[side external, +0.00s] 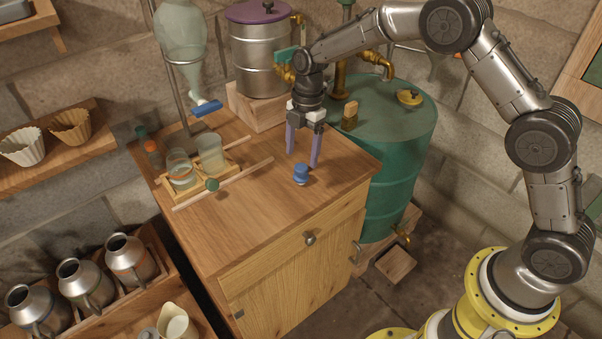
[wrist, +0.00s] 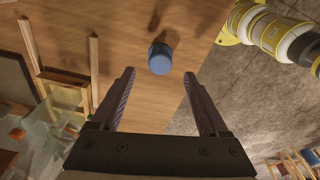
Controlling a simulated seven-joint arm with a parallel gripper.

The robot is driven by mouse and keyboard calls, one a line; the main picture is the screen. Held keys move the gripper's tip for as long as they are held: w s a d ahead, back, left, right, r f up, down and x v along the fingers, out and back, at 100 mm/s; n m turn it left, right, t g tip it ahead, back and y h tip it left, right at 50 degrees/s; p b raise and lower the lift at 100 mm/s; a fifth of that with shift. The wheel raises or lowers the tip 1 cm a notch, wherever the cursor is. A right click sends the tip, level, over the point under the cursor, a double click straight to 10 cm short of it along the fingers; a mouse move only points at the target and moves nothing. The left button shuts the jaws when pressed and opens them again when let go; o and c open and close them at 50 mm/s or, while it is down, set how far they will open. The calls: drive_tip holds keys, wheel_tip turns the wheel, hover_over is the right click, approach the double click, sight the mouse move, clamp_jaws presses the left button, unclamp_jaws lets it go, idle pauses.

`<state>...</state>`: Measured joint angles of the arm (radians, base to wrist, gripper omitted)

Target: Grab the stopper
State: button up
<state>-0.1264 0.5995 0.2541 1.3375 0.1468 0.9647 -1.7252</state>
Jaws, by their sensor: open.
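A small blue stopper (side external: 301,174) stands on the wooden cabinet top, near its front right edge. It also shows in the wrist view (wrist: 160,58), beyond the fingertips and roughly centred between them. My gripper (side external: 301,162) points down over the cabinet top, with its two purple fingers apart and nothing between them. In the side view the fingertips are just behind the stopper. In the wrist view the fingers (wrist: 158,74) are spread wider than the stopper. I cannot tell the exact height of the fingertips above the wood.
A wooden rack (side external: 168,188) with glass beakers stands on the left of the cabinet top (side external: 250,215). A glass funnel (side external: 183,45) hangs behind. A green drum (side external: 400,150) stands close on the right.

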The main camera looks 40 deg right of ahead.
sight(301, 167)
drive_tip(key=shift+a+f, duration=0.2)
drive_tip(key=shift+f, duration=2.55)
clamp_jaws()
drive_tip(key=shift+r, duration=0.1)
